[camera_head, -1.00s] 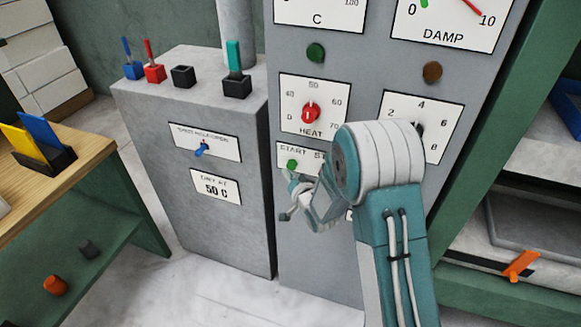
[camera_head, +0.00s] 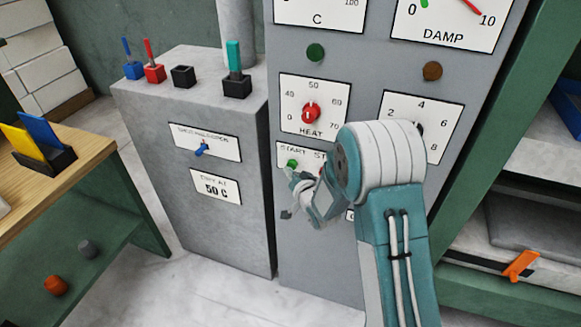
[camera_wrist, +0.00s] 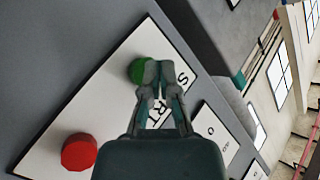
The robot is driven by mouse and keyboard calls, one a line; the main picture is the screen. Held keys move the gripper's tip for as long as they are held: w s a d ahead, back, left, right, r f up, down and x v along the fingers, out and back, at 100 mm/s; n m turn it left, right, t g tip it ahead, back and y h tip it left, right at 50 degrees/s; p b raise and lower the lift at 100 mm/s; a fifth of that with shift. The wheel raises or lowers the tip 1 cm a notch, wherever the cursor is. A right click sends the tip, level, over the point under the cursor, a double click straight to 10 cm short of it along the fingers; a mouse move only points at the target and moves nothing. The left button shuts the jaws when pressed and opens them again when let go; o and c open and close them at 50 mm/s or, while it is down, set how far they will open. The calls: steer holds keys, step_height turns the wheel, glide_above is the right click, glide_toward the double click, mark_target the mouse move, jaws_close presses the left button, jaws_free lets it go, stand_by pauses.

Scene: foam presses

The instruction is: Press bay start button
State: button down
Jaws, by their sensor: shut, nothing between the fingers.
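The green start button (camera_head: 292,163) is on the white START/STOP plate of the grey cabinet. It also shows in the wrist view (camera_wrist: 138,71), partly covered by my fingers. My gripper (camera_wrist: 158,70) is shut and empty, its fingertips overlapping the right side of the green button in that view. I cannot tell whether they touch it. In the head view my gripper (camera_head: 291,180) is just below the green button, and my own wrist hides part of the plate. A red button (camera_wrist: 79,152) is on the same plate, clear of my fingers.
The red HEAT knob (camera_head: 311,113) is above the plate. A lower grey console (camera_head: 232,235) with levers on top stands to the left. A wooden-topped bench (camera_head: 85,158) is at the far left, and green shelving (camera_head: 480,185) is at the right.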

steer(key=shift+w+d, duration=0.2)
steer(key=shift+w, duration=0.35)
stand_by(0.6)
steer(key=shift+s, duration=0.1)
steer(key=shift+s+a, duration=0.35)
steer(key=shift+s, duration=0.5)
steer(key=s, duration=0.1)
steer(key=s+a, duration=0.1)
steer(key=s, duration=0.2)
steer(key=shift+s+a, duration=0.35)
stand_by(0.7)
